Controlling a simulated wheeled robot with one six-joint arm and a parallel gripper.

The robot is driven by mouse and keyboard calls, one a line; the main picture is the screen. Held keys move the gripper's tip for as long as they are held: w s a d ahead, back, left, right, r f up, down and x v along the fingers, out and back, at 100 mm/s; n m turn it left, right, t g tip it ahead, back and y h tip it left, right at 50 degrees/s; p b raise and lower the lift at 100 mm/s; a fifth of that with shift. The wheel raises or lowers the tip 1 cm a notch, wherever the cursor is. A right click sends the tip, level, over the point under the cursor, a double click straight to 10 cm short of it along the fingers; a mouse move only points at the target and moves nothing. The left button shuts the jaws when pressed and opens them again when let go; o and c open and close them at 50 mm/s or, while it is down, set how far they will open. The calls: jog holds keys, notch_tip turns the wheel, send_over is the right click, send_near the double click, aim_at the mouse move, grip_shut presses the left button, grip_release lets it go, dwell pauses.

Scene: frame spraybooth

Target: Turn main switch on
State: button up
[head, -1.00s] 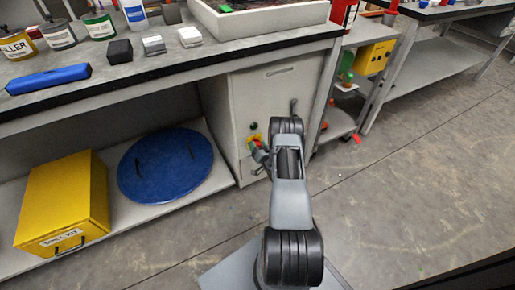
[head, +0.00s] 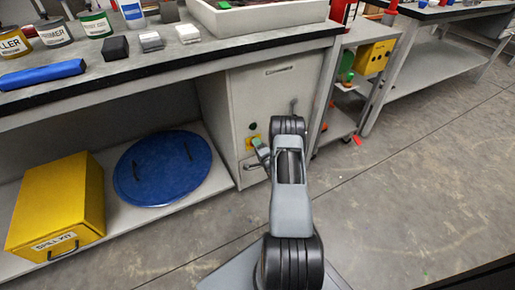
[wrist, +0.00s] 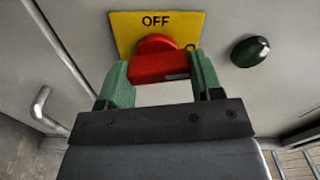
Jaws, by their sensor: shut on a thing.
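The main switch is a red rotary knob (wrist: 158,66) on a yellow plate (wrist: 125,30) marked OFF, fixed to a grey cabinet front. My gripper (wrist: 163,80), with green fingers, is shut on the red handle, one finger at each side. The handle lies across between the fingers, below the OFF label in the wrist view. In the head view the yellow plate (head: 249,145) shows in part beside my gripper (head: 261,148); the red knob is mostly hidden there.
A dark round button (wrist: 248,51) sits right of the plate in the wrist view. A metal handle (wrist: 45,108) is at the left. The cabinet (head: 285,88) stands under a workbench, with a blue round lid (head: 165,170) and a yellow spill kit box (head: 55,208) on the shelf beside it.

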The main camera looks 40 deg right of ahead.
jog(key=shift+m, duration=1)
jog(key=o, duration=0.9)
jog(key=s+p, duration=0.1)
jog(key=s, duration=0.3)
jog(key=s+a+p, duration=0.1)
jog(key=s, duration=0.4)
jog(key=s+a+p, duration=0.1)
jog(key=s, duration=0.3)
jog(key=shift+s, duration=0.3)
jog(key=shift+d, duration=0.1)
